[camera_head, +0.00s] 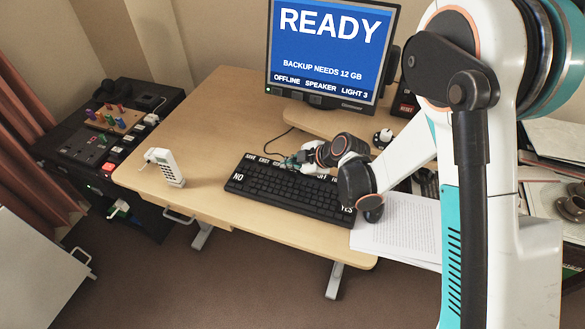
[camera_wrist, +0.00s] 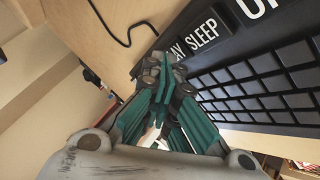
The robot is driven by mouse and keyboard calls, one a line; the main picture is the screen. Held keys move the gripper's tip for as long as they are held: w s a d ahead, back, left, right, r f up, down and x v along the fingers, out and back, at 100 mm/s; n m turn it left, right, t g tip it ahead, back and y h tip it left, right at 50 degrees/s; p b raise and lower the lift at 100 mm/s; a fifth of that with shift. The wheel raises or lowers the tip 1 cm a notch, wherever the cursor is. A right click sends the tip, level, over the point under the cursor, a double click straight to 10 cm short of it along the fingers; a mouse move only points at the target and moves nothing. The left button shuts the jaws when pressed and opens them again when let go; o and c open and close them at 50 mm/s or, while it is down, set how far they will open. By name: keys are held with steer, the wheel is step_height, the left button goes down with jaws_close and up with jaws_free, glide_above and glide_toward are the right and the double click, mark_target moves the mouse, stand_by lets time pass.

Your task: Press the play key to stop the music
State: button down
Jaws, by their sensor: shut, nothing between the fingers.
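A black keyboard (camera_head: 270,193) lies on the wooden desk, with white-lettered keys along its far edge and NO and YES at its near corners. In the wrist view, the play key (camera_wrist: 179,49) shows only the letters "AY"; my fingers hide the rest. The SLEEP key (camera_wrist: 202,34) is beside it. My gripper (camera_head: 291,162) is at the keyboard's far row, its arm reaching in from the right. In the wrist view my gripper (camera_wrist: 162,66) has its fingers together and empty, tips at the play key. I cannot tell whether they touch it.
A monitor (camera_head: 330,45) reads READY, with "OFFLINE SPEAKER LIGHT 3" below. A dark cable (camera_wrist: 118,38) runs behind the keyboard. The desk's left part is mostly clear.

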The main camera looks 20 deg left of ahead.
mark_target(291, 171)
steer(key=shift+r, duration=0.1)
steer(key=shift+r+p, duration=0.45)
steer(key=shift+r, duration=0.35)
steer(key=shift+r, duration=0.1)
step_height(291, 171, up, 5)
steer(key=p, duration=0.2)
steer(key=shift+p, duration=0.4)
stand_by(0.5)
